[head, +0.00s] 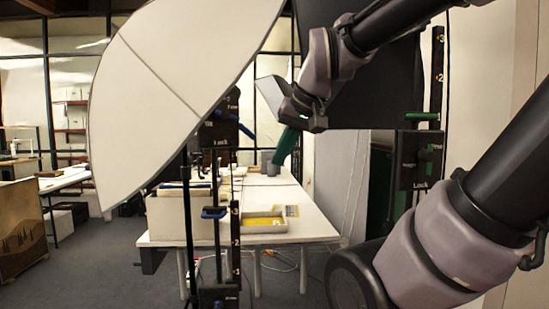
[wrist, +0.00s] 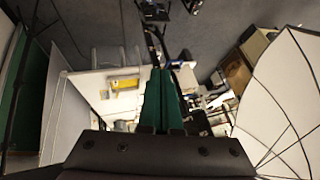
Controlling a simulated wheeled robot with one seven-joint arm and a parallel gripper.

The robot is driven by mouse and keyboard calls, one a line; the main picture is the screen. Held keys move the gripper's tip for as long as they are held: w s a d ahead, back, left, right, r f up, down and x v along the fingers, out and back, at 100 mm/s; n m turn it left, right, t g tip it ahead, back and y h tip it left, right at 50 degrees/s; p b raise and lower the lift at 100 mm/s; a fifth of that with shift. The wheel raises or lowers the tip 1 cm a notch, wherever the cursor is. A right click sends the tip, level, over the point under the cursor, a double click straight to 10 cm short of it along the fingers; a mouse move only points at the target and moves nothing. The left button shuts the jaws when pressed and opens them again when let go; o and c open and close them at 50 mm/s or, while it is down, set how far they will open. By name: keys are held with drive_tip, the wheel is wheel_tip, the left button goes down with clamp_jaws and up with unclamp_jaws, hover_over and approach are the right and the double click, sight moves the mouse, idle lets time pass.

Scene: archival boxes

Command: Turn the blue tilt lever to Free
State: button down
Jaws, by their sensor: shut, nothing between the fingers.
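The blue tilt lever (head: 246,131) sticks out to the right and slightly down from a black head (head: 222,128) beside the big white panel, left of centre in the head view. White lettering on that head is too small to read surely, so I cannot tell which mark the lever points to. My gripper (head: 278,163) has green fingers, shut and empty, pointing down and a little left. In the picture it is right of the lever and apart from it. In the wrist view the shut fingers (wrist: 161,72) point away over the table; I cannot make out the lever there.
A large white panel (head: 165,90) fills the upper left. A white table (head: 300,228) holds a yellow-lined tray (head: 265,226) and a box (head: 165,217). Black stands rise in front of it, one with a blue part (head: 213,212). A green lever (head: 422,117) is at right.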

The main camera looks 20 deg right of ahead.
drive_tip(key=c, duration=1.1)
unclamp_jaws()
drive_tip(key=shift+s+d+f+m, duration=0.2)
drive_tip(key=shift+s+f+m, duration=0.15)
drive_tip(key=shift+s+f, duration=0.15)
drive_tip(key=shift+s+d+f+m, duration=0.15)
drive_tip(key=shift+s+f+m, duration=0.2)
drive_tip(key=shift+f, duration=0.1)
drive_tip(key=shift+o, duration=1.3)
drive_tip(key=shift+w+a, duration=0.25)
drive_tip(key=shift+w, duration=0.05)
drive_tip(key=m+t+y, duration=0.4)
drive_tip(key=m+y, duration=0.3)
drive_tip(key=y, duration=0.5)
approach(236, 117)
drive_tip(key=x, duration=0.9)
drive_tip(key=shift+w+a, duration=0.1)
